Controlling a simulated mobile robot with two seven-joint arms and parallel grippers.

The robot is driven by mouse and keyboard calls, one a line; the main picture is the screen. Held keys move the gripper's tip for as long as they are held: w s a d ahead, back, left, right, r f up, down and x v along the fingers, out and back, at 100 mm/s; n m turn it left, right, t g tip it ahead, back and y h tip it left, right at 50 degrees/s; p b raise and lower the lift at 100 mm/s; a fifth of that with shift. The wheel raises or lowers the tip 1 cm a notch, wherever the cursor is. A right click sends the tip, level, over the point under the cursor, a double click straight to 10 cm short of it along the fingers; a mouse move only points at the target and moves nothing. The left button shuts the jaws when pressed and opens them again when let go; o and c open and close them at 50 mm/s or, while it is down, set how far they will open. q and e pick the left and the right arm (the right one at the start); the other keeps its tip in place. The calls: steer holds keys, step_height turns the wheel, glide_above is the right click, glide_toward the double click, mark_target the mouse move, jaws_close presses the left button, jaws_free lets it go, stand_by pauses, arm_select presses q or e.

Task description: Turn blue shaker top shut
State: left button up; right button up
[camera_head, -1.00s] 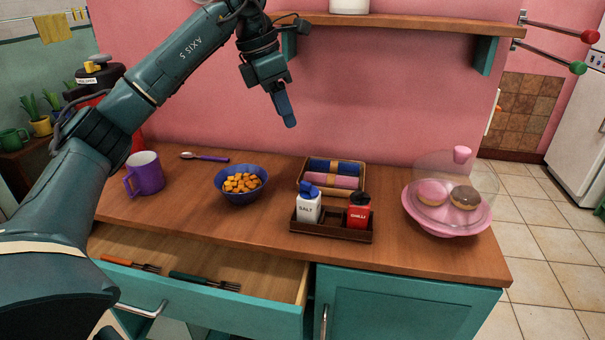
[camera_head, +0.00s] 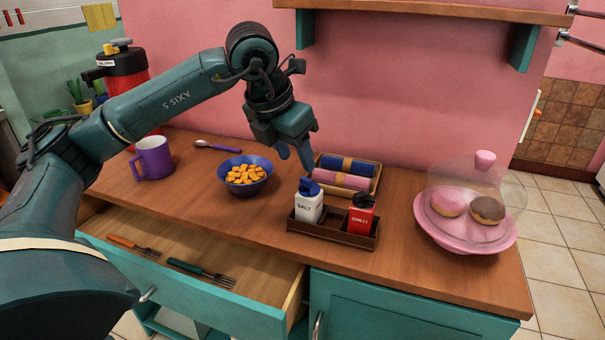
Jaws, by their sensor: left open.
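The salt shaker (camera_head: 308,207) is white with a blue top (camera_head: 309,187) and stands upright in a dark wooden caddy (camera_head: 330,238) on the counter. The blue top looks raised on one side, like a flap standing open. My left gripper (camera_head: 296,164) comes in from the upper left, fingers pointing down, open and empty. Its fingertips are just above and behind the blue top, apart from it as far as I can tell. A red chilli shaker (camera_head: 361,218) with a black top stands to the right in the same caddy. My right gripper is not in view.
A basket (camera_head: 374,168) with rolled blue and pink cloths lies behind the caddy. A blue bowl (camera_head: 246,188) of orange cubes and a purple mug (camera_head: 154,158) stand left. A pink domed donut stand (camera_head: 465,232) is right. The drawer (camera_head: 190,282) below is open, holding forks.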

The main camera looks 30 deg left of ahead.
mark_target(305, 179)
arm_select(q)
steer(key=x, duration=0.5)
steer(key=shift+w+f, duration=0.15)
steer(key=shift+f, duration=0.2)
steer(key=shift+c, duration=0.4)
jaws_close()
